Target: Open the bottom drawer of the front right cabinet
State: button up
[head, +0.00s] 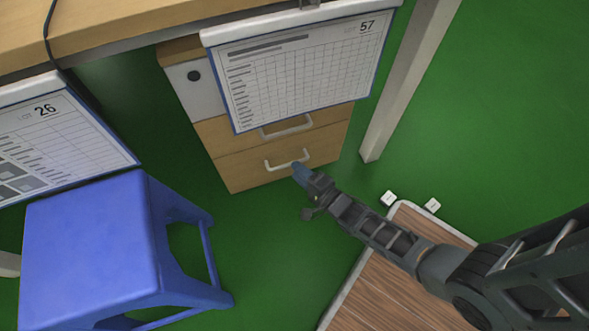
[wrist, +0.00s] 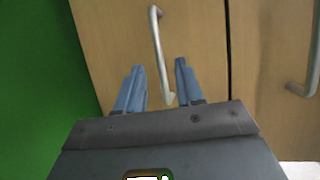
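The wooden cabinet (head: 240,176) stands under the table, with its drawers closed. Its bottom drawer has a light metal handle (head: 284,166), which also shows in the wrist view (wrist: 157,45). My gripper (head: 299,170) is at the right end of this handle in the head view. In the wrist view my gripper (wrist: 158,80) is open, its two blue fingers apart. The near end of the handle lies between the fingers in the picture; I cannot tell whether they touch it. The handle of the drawer above (head: 287,128) partly shows below a hanging sheet.
A sheet marked 57 (head: 300,70) hangs over the cabinet's upper front. A blue stool (head: 90,245) stands at the left. A white table leg (head: 405,85) rises right of the cabinet. A wood-topped board (head: 375,295) lies under my arm. Green floor is free at the right.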

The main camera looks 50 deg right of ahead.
jog(key=shift+x, duration=1.3)
jog(key=shift+c, duration=0.4)
grip_shut()
